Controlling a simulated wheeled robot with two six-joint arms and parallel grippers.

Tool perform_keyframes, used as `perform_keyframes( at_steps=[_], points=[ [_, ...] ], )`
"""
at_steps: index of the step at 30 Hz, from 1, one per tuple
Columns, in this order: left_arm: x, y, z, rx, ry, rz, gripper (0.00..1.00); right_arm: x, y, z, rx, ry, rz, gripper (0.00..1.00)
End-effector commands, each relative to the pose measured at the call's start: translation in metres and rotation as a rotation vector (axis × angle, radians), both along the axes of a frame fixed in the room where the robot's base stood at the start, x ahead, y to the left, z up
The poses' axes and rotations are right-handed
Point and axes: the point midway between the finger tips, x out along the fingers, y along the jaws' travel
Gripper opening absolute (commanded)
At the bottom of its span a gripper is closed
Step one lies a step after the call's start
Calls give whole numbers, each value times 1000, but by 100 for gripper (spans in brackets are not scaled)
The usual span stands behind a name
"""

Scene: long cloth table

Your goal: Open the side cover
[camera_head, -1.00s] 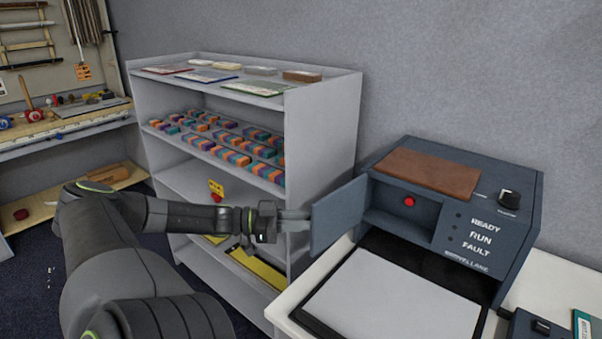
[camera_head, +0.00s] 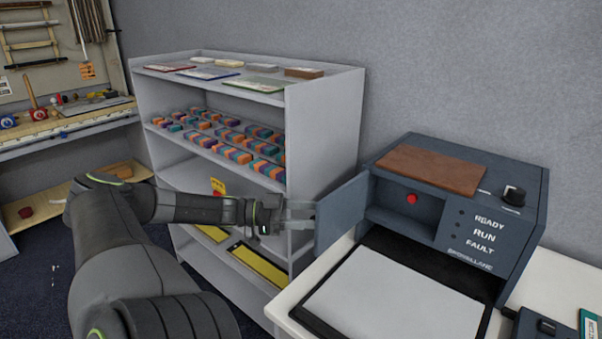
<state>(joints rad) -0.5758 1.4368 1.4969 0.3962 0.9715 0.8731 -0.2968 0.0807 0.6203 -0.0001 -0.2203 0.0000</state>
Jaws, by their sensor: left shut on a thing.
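The dark blue-grey machine (camera_head: 470,205) stands on the white table. Its side cover (camera_head: 341,215) is a flat panel at the left of the machine's front. The cover stands swung out to the left, and the recess behind it shows a red button (camera_head: 412,198). My left gripper (camera_head: 303,214) comes in from the left and is shut at the cover's outer left edge; the exact contact is too small to see clearly. My right gripper is not in view.
A white pad (camera_head: 395,295) lies in a black tray before the machine. A brown block (camera_head: 430,170) and a black knob (camera_head: 513,196) are on top. A grey shelf unit (camera_head: 330,125) with coloured blocks stands behind my left arm. A small dark box (camera_head: 540,325) is at the lower right.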

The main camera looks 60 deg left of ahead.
Motion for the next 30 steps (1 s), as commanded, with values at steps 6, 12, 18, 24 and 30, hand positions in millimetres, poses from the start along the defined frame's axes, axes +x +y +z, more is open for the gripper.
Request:
perform_keyframes(
  at_steps=[6,12,18,24,30],
  points=[
    [3,2,3,-1,-4,10,44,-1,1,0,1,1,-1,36],
    [-6,9,3,-1,0,11,44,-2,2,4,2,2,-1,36],
    [-41,30,3,0,2,10,44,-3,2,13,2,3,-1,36],
    [-84,57,1,2,-1,7,44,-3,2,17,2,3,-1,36],
    [-121,81,1,2,-5,5,44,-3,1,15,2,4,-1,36]
  ],
)
